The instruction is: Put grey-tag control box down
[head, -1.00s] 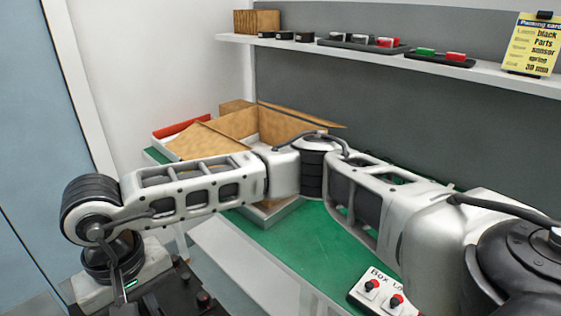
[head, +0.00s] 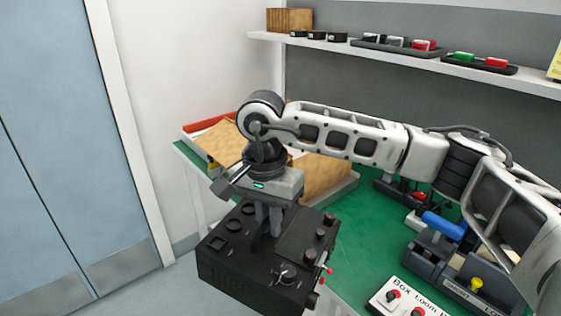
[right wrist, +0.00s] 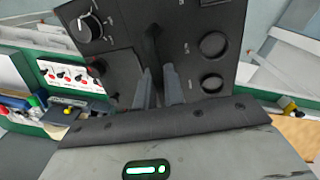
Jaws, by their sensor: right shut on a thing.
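The control box (head: 235,265) is black, with knobs and round sockets on top and red and black knobs on its side. No grey tag can be made out on it. My right gripper (head: 268,232) is shut on a part on top of the box and holds it tilted, in front of the green bench's left front edge. In the right wrist view, the box's top (right wrist: 190,50) fills the upper middle, and the finger tips (right wrist: 160,88) sit close together at its dark handle. My left gripper is not in view.
The green bench (head: 370,235) has a clear strip in the middle. A white switch panel (head: 395,300) and grey fixtures (head: 430,255) occupy the right. A shelf (head: 400,62) with small parts runs above.

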